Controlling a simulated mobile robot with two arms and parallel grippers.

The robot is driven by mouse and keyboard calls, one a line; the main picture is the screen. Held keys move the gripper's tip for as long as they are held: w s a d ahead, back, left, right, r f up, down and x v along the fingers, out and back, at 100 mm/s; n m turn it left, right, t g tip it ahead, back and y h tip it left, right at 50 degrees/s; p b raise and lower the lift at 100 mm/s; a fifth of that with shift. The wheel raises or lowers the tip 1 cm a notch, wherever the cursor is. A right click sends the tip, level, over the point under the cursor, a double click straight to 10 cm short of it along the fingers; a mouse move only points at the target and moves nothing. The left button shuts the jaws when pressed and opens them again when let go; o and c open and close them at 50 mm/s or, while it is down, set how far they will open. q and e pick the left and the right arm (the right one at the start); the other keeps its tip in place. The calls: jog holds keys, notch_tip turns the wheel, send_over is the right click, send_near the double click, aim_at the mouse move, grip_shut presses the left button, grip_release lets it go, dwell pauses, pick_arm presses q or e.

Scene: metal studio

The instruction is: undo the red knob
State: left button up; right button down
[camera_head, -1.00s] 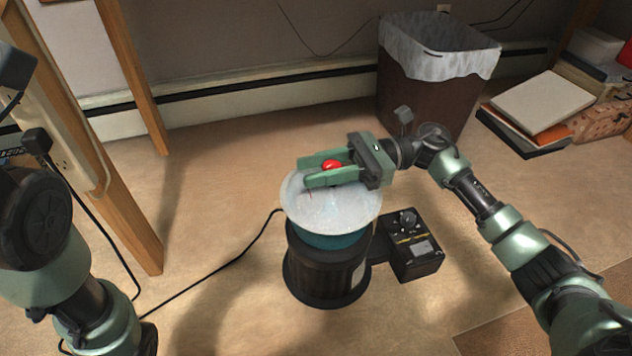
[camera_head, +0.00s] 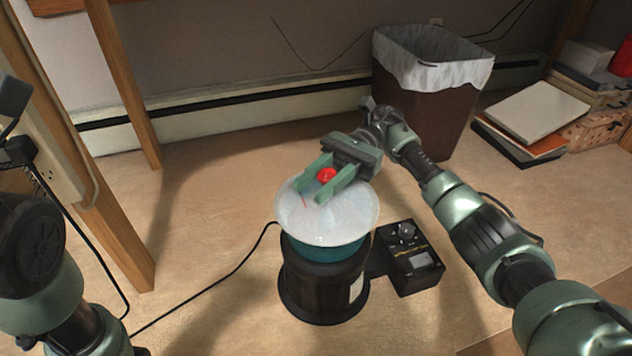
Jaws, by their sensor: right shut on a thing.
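The red knob (camera_head: 326,175) sits above the middle of a whitish translucent dish (camera_head: 328,222) on top of a black cylindrical machine (camera_head: 318,285) with a teal band. My right gripper (camera_head: 324,180) reaches in from the upper right, its two green fingers on either side of the knob and shut on it. The fingers point down and to the left, just over the dish. My left arm (camera_head: 45,265) is at the left edge of the view; its fingers do not show.
A black control box (camera_head: 410,258) with a dial is beside the machine on the right. A black cable (camera_head: 215,285) runs left over the floor. A lined bin (camera_head: 425,95) and stacked boxes (camera_head: 535,115) are behind. Wooden posts (camera_head: 125,90) stand left. Open floor lies between.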

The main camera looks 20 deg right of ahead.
dwell(0.3)
jog(key=c, duration=1)
grip_release()
